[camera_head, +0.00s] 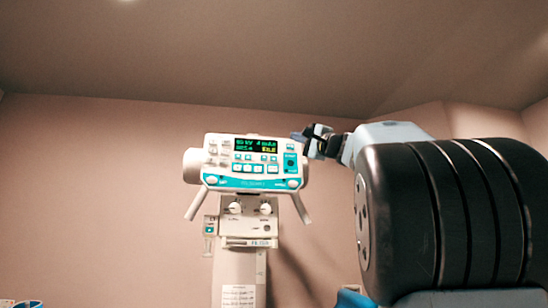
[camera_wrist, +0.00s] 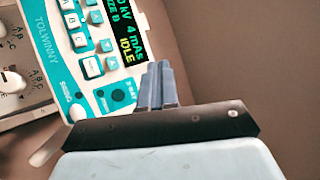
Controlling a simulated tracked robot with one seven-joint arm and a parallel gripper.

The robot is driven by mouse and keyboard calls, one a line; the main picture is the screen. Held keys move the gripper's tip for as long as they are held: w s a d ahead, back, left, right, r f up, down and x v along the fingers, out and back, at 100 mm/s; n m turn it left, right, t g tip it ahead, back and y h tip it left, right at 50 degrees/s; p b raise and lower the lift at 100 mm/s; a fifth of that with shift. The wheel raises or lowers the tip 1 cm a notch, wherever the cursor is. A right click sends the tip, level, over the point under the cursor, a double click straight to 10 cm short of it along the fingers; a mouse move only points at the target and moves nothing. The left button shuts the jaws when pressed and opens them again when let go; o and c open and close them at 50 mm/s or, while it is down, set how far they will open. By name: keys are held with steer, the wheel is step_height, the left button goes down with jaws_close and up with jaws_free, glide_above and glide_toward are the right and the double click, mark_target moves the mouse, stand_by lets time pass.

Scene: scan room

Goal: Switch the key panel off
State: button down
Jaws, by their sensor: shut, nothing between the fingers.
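The key panel (camera_head: 255,163) is a white and teal control face on a white machine head, with rows of keys and a lit display. It also shows in the wrist view (camera_wrist: 75,70), turned on its side, with the display (camera_wrist: 127,30) reading "4 mAs" and "IDLE". A dark round button on a teal patch (camera_wrist: 117,95) sits near the panel's edge. My gripper (camera_head: 300,136) is at the panel's upper right in the head view. In the wrist view my gripper (camera_wrist: 160,72) is shut and empty, its fingertips beside the panel's edge; I cannot tell whether they touch it.
Below the panel is a lower box with two white knobs (camera_head: 250,208) on a white column (camera_head: 238,270). Angled handles (camera_head: 301,208) stick out on both sides. Plain wall (camera_head: 90,190) lies around the machine, with free room to the left.

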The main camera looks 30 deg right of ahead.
mark_target(294, 144)
steer(key=shift+s+d+r+t, duration=0.15)
steer(key=shift+d+r+t, duration=0.1)
steer(key=shift+r, duration=0.2)
steer(key=shift+s+d+r+t, duration=0.15)
steer(key=shift+d+r, duration=0.1)
steer(key=shift+r, duration=0.2)
steer(key=shift+w+d, duration=0.4)
steer(key=shift+w, duration=1.05)
steer(key=shift+w+d, duration=0.45)
steer(key=shift+w, duration=0.95)
steer(key=shift+w+d, duration=0.4)
steer(key=shift+w, duration=1.05)
steer(key=shift+w, duration=0.35)
steer(key=shift+w+d, duration=0.2)
steer(key=shift+w, duration=0.15)
steer(key=shift+s+a, duration=0.2)
steer(key=shift+s, duration=0.55)
